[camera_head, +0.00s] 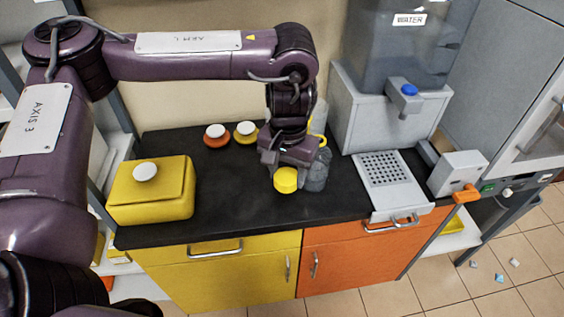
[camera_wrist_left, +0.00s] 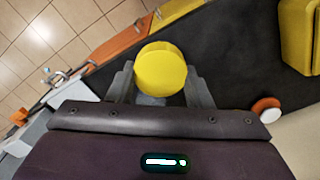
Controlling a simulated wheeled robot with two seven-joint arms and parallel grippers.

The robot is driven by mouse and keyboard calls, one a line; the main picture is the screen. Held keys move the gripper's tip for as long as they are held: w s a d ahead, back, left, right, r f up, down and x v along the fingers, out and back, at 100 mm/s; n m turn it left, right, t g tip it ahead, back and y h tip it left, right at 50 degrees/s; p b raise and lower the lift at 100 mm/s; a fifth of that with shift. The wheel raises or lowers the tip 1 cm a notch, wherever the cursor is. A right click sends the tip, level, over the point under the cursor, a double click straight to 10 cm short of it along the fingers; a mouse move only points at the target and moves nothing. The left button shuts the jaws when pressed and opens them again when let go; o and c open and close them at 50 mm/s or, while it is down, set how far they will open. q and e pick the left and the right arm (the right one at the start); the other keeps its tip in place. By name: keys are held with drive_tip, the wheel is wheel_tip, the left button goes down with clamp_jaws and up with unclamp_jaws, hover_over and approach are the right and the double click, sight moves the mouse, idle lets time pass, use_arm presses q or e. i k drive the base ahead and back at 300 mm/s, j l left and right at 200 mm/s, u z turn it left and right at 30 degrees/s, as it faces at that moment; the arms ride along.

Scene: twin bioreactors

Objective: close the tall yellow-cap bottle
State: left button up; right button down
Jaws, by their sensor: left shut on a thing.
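My left gripper (camera_head: 287,168) points down over the black counter and is shut on a round yellow cap (camera_head: 285,180). In the left wrist view the cap (camera_wrist_left: 160,68) sits between the two grey fingers (camera_wrist_left: 160,84). A grey translucent bottle (camera_head: 317,172) stands just right of the cap in the head view, partly hidden by the gripper. Another clear bottle with a yellow ring (camera_head: 319,122) shows behind the wrist, mostly hidden. I cannot tell whether the cap touches anything below it. My right gripper is not in view.
A yellow box with a white knob (camera_head: 150,190) stands at the counter's left. Orange (camera_head: 215,136) and yellow (camera_head: 245,132) white-topped lids lie at the back. A water dispenser (camera_head: 400,110) and perforated tray (camera_head: 388,178) stand at right. The counter's front middle is clear.

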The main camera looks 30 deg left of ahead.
sight(316, 181)
drive_tip(key=i+l, duration=0.15)
drive_tip(key=l, duration=0.2)
drive_tip(key=i+l+u, duration=0.1)
drive_tip(key=l, duration=0.25)
drive_tip(key=i+l, duration=0.2)
drive_tip(key=l, duration=0.15)
drive_tip(key=u, duration=1.05)
